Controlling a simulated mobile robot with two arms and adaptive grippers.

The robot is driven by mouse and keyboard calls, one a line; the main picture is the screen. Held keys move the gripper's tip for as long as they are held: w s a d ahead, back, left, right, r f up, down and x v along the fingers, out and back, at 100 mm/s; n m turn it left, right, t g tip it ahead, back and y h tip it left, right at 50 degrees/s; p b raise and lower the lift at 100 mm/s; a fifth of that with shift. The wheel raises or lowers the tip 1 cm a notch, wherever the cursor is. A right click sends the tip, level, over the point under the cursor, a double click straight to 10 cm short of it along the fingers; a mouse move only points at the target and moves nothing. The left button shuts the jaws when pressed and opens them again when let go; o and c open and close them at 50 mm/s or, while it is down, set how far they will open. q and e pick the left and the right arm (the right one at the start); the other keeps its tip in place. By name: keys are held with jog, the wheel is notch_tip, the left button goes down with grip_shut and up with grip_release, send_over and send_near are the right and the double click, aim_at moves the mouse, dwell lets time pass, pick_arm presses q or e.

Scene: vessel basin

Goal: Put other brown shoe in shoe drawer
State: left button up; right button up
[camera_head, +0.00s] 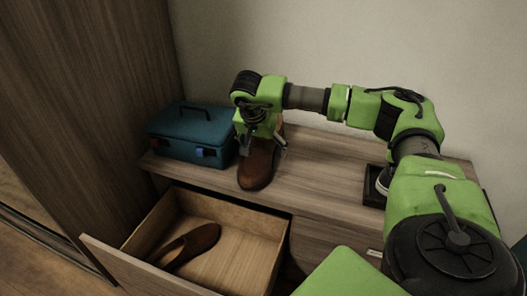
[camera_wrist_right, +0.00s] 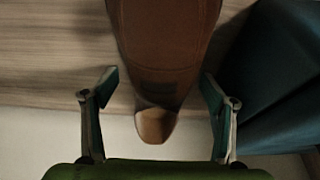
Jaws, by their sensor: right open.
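A brown shoe (camera_head: 257,168) stands on the wooden cabinet top beside the toolbox. It also shows in the right wrist view (camera_wrist_right: 165,50), running down between the fingers. My right gripper (camera_head: 262,146) is over this shoe, with its open fingers on either side of it; the right wrist view shows gaps between the shoe and both fingertips (camera_wrist_right: 161,88). Another brown shoe (camera_head: 198,243) lies inside the open shoe drawer (camera_head: 262,236), toward its left side. My left gripper is not in view.
A blue toolbox (camera_head: 187,133) stands just left of the shoe on the cabinet top (camera_head: 325,170). A dark tray (camera_head: 375,187) holding a partly hidden item is at the right. The drawer's right half is clear. A tall wooden panel (camera_head: 85,90) rises at left.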

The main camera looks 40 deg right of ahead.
jog(key=c, duration=1.5)
jog(key=shift+o, duration=0.2)
jog(key=shift+r, duration=0.15)
